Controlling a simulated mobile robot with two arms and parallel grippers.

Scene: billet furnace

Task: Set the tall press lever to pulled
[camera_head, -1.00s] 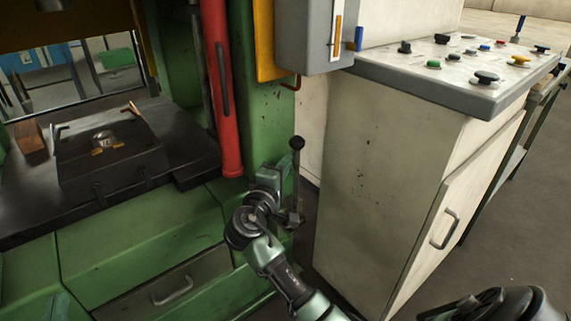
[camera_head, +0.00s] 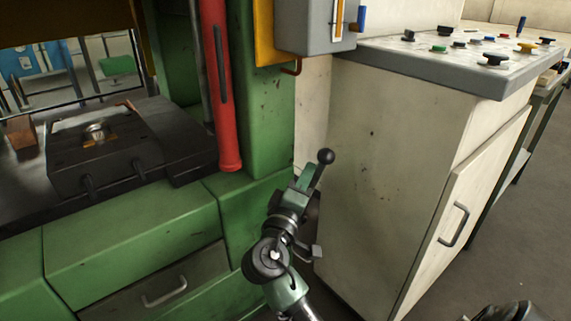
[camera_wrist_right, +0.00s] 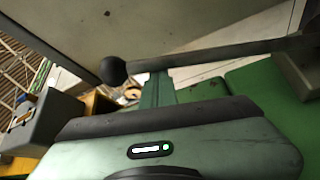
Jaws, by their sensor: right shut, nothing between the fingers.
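The tall press lever (camera_head: 325,158) has a black ball knob on a thin grey shaft. It stands at the front right corner of the green press, and its top leans to the right in the head view. My right gripper (camera_head: 306,178) is shut and empty, with its green fingers up against or very close to the shaft just below the knob. In the wrist view the lever's knob (camera_wrist_right: 113,70) and shaft cross in front of the green fingers (camera_wrist_right: 157,88); I cannot tell if they touch. The gripper and wrist hide the lever's lower part.
A cream control cabinet (camera_head: 385,170) with coloured buttons on top stands close to the right of the lever. A red cylinder (camera_head: 222,110) and the green press body (camera_head: 130,245) are on the left. A grey box (camera_head: 315,25) hangs above. Floor is free at far right.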

